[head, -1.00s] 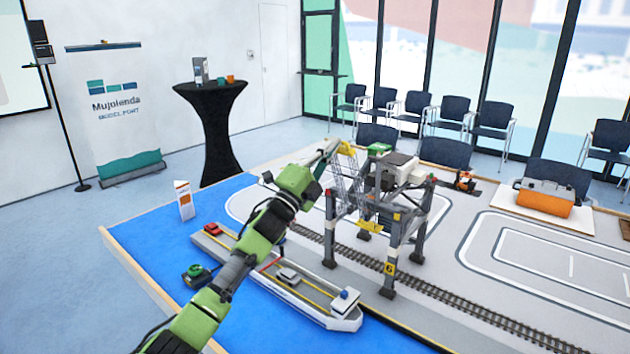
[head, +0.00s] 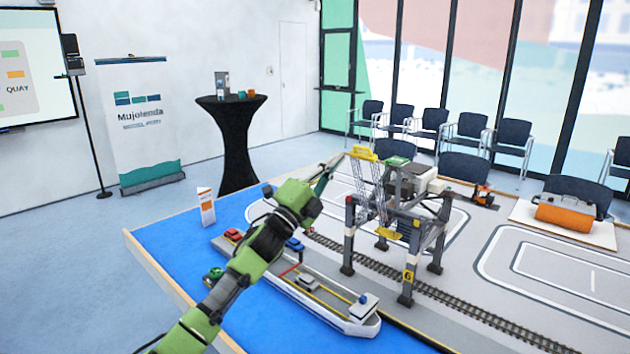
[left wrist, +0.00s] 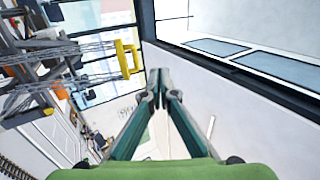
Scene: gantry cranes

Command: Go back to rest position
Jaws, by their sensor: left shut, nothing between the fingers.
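My left gripper (head: 332,165) is raised above the table, just left of the crane's yellow boom end in the head view. Its fingers are shut with nothing between them; they also show in the left wrist view (left wrist: 163,82), their tips together. The grey gantry crane (head: 408,273) stands upright over the rail track, its lattice boom and yellow end piece (left wrist: 128,58) left of the fingers in the left wrist view. I cannot tell the exact gap between gripper and boom. My right gripper is in neither view.
A model ship (head: 350,316) with small cars lies on the blue water area (head: 170,240), partly behind my left arm. An orange tank (head: 565,214) stands at the right. A white sign (head: 206,207) stands at the table's left. A black high table (head: 233,150) and chairs are beyond.

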